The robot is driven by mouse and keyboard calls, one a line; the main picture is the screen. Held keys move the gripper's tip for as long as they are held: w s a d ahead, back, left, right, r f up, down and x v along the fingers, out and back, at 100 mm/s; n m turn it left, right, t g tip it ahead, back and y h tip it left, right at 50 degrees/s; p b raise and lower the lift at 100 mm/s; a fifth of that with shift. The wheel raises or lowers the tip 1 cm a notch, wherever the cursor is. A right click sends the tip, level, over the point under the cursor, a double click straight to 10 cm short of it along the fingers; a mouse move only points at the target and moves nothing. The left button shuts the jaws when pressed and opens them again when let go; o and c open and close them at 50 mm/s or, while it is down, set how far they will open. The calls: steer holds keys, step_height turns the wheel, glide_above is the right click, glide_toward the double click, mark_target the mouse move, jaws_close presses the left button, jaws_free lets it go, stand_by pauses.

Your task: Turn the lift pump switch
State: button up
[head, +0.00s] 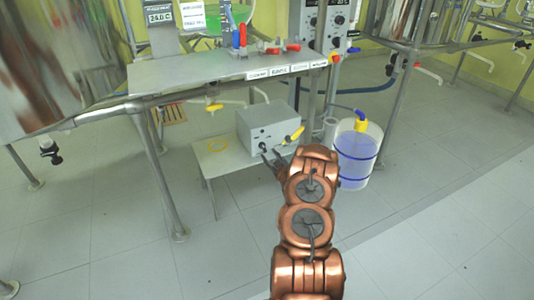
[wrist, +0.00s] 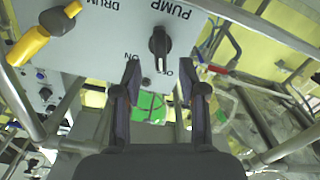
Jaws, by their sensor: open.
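The grey control box (head: 268,128) stands on a low table. Its face fills the top of the wrist view (wrist: 100,45). The pump switch is a black rotary knob (wrist: 159,42) under the printed word PUMP, with ON and OFF marks by it. The lettering appears upside down, and the knob's pointer looks roughly vertical in the picture. My gripper (wrist: 160,68) is open and empty. Its two dark fingers point at the box face, one to each side of the knob's line, with their tips short of it. My gripper (head: 271,157) is at the box front in the head view.
A clear drum of bluish liquid (head: 357,155) stands to the right. The low table (head: 215,160) has table legs around it, and a steel bench (head: 220,70) overhangs behind.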

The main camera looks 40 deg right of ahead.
steer(key=v, duration=0.7)
steer(key=shift+s, duration=0.1)
stand_by(0.4)
steer(key=shift+a, duration=0.1)
